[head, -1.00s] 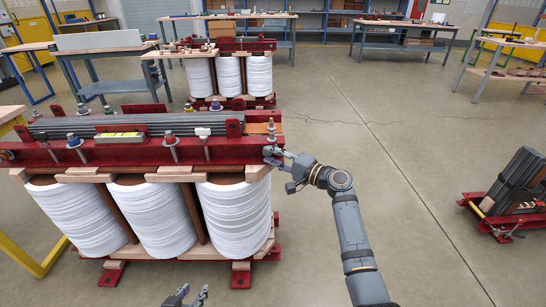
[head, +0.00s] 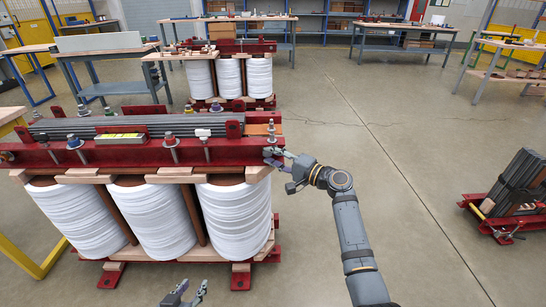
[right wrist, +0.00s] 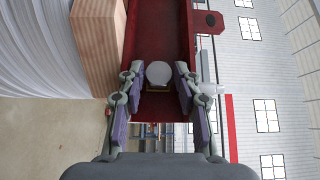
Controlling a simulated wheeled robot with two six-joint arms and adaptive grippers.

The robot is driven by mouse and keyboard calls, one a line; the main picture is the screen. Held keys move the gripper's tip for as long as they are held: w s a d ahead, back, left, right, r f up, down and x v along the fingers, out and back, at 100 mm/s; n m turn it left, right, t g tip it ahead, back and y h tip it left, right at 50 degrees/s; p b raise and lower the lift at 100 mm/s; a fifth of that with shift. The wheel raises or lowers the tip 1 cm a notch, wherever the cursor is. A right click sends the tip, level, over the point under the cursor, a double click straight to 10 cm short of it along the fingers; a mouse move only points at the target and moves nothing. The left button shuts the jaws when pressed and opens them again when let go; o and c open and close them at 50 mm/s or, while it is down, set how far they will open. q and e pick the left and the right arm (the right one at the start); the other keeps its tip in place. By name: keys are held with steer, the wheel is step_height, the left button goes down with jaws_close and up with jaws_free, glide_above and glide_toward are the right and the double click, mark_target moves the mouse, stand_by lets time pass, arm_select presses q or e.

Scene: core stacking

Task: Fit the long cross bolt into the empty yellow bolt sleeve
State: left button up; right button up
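My right gripper (head: 274,157) is at the right end of the near red beam (head: 130,153). In the right wrist view its two purple-padded fingers (right wrist: 159,80) stand on either side of a pale round end (right wrist: 158,73), which looks like the end of the cross bolt. Whether the pads touch it is not clear. A thin yellow edge (right wrist: 158,93), perhaps the bolt sleeve, shows just beside the round end, against the red beam. The bolt's length is hidden. My left gripper (head: 186,293) is low at the bottom edge of the head view, fingers apart, empty.
White coils (head: 235,220) stand under the beam on a wooden and red base. Several upright bolts (head: 170,142) stick out along the beam. A second coil unit (head: 228,75) stands behind. A red stand with grey plates (head: 515,185) is at right. Floor between is clear.

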steer(key=shift+d+f, duration=0.1)
steer(key=shift+s+d+f, duration=0.15)
steer(key=shift+s+d, duration=0.05)
steer(key=shift+d, duration=0.05)
steer(key=v, duration=1.1)
steer(key=shift+r, duration=0.3)
steer(key=shift+s, duration=0.1)
steer(key=shift+c, duration=0.2)
